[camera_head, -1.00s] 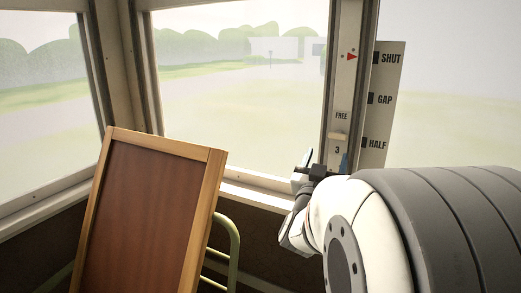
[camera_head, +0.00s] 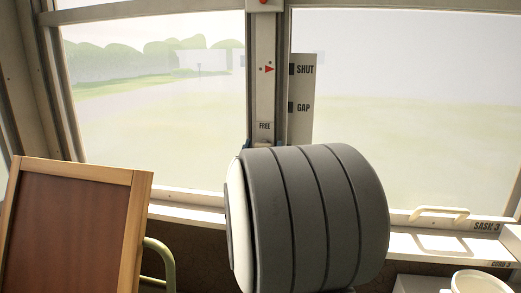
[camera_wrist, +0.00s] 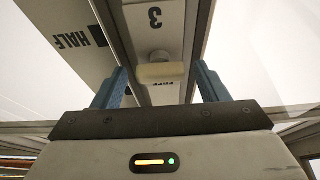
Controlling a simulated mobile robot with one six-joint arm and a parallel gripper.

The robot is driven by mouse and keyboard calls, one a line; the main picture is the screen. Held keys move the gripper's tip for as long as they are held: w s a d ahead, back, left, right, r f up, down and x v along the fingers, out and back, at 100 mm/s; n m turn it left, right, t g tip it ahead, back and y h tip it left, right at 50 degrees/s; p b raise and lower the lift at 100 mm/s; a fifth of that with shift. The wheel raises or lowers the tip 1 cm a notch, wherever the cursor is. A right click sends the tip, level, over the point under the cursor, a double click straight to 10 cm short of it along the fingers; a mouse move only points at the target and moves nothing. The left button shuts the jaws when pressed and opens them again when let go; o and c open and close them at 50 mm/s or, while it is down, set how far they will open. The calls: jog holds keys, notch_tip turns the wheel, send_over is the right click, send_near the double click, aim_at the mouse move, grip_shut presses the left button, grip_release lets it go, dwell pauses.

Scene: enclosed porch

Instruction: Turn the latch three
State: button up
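Latch three is a small cream bar (camera_wrist: 152,72) on a grey post, lying crosswise between a "3" label (camera_wrist: 155,17) and an upside-down "FREE" label (camera_wrist: 217,89) in the wrist view. My gripper (camera_wrist: 161,80) is open, its two blue fingers standing on either side of the latch with visible gaps. I cannot tell how far off the fingertips are in depth. In the head view the "FREE" label (camera_head: 264,126) shows on the post, while the "3" and most of my gripper are hidden behind my arm.
A scale board (camera_head: 303,83) reads SHUT and GAP beside the post, and a red arrow (camera_head: 269,69) points at SHUT. A sash handle (camera_head: 440,213) is at the lower right, above a white pot (camera_head: 478,282). A wood-framed board (camera_head: 75,230) leans at the lower left.

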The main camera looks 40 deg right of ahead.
jog(key=c, duration=0.9)
jog(key=shift+a, duration=0.15)
jog(key=shift+c, duration=0.4)
jog(key=shift+f+n+t+y+b, duration=0.1)
jog(key=shift+n+t+y+b, duration=0.2)
jog(key=shift+n+b, duration=0.25)
jog(key=n+y+b, duration=0.1)
jog(key=n+y, duration=0.2)
jog(key=n, duration=0.4)
jog(key=n+y+b, duration=0.2)
jog(key=n, duration=0.5)
jog(key=n+t+y+b, duration=0.1)
jog(key=n+y+b, duration=0.1)
jog(key=n, duration=0.5)
jog(key=shift+s+d+r+y, duration=0.1)
jog(key=shift+d+r+y, duration=0.15)
jog(key=shift+y, duration=0.55)
jog(key=shift+n, duration=0.35)
